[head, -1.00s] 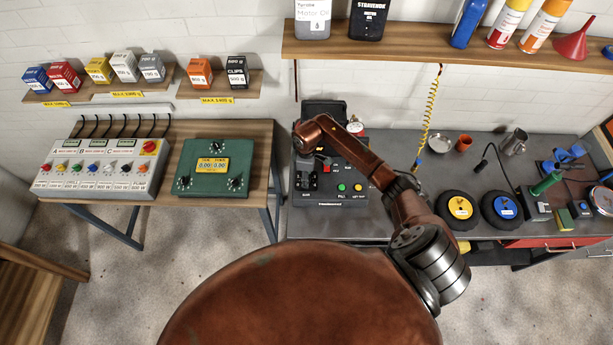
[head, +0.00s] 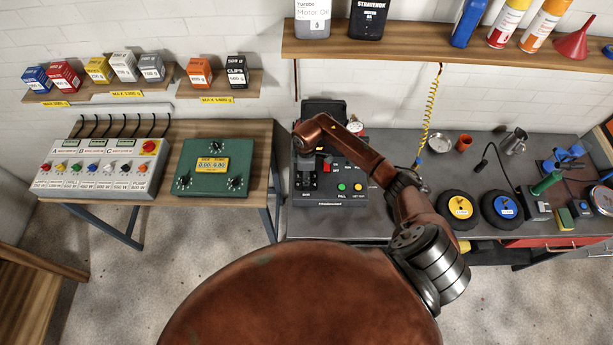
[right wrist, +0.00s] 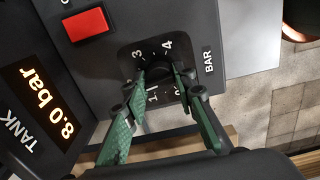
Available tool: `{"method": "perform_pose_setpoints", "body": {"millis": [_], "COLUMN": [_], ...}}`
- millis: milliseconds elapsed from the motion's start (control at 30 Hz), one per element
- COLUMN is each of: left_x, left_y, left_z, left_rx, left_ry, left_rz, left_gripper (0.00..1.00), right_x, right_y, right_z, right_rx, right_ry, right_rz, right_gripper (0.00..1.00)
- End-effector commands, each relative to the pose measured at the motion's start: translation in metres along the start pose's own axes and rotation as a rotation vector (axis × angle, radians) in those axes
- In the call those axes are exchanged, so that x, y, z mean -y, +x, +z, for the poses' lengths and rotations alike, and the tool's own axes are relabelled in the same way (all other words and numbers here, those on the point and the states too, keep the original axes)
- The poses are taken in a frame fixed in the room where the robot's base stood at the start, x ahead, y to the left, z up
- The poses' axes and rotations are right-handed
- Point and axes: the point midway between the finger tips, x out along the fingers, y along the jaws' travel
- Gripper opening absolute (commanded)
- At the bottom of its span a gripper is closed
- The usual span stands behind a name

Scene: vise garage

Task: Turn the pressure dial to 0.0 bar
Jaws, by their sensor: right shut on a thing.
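The pressure dial (right wrist: 160,70) is a dark round knob on a dark plate marked 1, 3, 4 and BAR in the right wrist view. My right gripper (right wrist: 161,82) has its green fingers on either side of the knob, shut on it. The knob's pointer is hard to make out between the fingers. The tank display (right wrist: 40,100) beside it reads 8.0 bar. In the head view, the black control unit (head: 345,201) stands on the grey bench, with my right gripper (head: 306,180) over its left part. My left gripper is not in view.
A red button (right wrist: 86,24) is near the dial. Yellow and green buttons (head: 358,187) are on the unit's front right. A small gauge (head: 355,127) is behind my right arm. A green timer box (head: 212,168) stands on the wooden table to the left.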

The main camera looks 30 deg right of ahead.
Motion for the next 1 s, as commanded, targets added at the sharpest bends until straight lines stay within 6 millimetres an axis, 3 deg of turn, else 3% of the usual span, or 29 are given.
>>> {"method": "perform_pose_setpoints", "body": {"millis": [1000], "left_x": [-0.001], "left_y": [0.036], "left_z": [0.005], "left_rx": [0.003], "left_ry": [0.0], "left_rz": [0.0], "left_gripper": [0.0], "right_x": [-0.002], "right_y": [0.001], "right_z": [0.001], "right_rx": [0.002], "right_ry": [-0.937], "right_rz": [0.003], "right_gripper": [0.01]}}
